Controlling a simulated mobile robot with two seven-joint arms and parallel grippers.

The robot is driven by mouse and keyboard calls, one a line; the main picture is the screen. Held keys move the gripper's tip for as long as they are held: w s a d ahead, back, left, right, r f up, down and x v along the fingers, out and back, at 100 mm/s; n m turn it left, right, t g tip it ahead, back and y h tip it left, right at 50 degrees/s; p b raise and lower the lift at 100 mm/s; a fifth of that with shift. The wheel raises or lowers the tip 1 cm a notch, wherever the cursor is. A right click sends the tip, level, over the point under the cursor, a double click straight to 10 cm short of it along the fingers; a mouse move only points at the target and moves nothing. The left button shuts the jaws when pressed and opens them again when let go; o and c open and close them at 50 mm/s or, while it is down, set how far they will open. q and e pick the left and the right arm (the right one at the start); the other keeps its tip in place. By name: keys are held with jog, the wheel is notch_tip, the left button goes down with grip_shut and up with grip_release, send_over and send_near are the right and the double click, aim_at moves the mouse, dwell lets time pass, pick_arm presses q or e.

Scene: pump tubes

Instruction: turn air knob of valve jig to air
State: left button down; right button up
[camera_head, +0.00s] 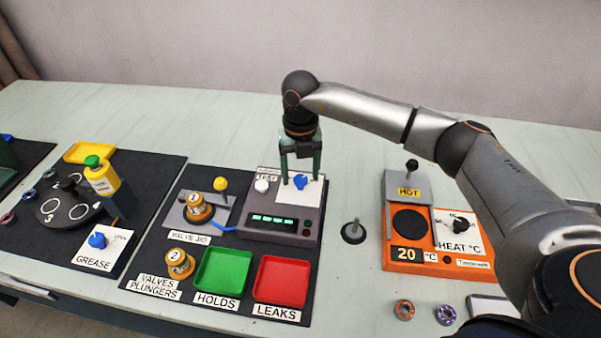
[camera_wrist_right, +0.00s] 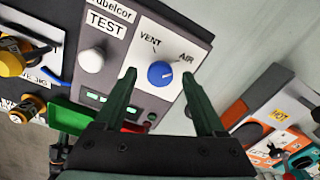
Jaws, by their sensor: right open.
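The blue air knob (camera_head: 301,181) sits on a white plate at the top right of the grey test unit (camera_head: 262,222). My right gripper (camera_head: 300,180) points down over the knob. In the right wrist view its two green fingers (camera_wrist_right: 163,82) are apart, one on each side of the knob, with space around it; I cannot tell whether they touch. My left gripper is not in view.
A white TEST button (camera_head: 262,186) is left of the knob. The green tray (camera_head: 222,272) and red tray (camera_head: 281,280) lie in front. An orange heater (camera_head: 433,255) stands right, past a small black-based post (camera_head: 353,232). The table behind the unit is clear.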

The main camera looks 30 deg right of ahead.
aim_at(301, 178)
notch_tip(301, 178, up, 12)
dwell(0.4)
dwell(0.4)
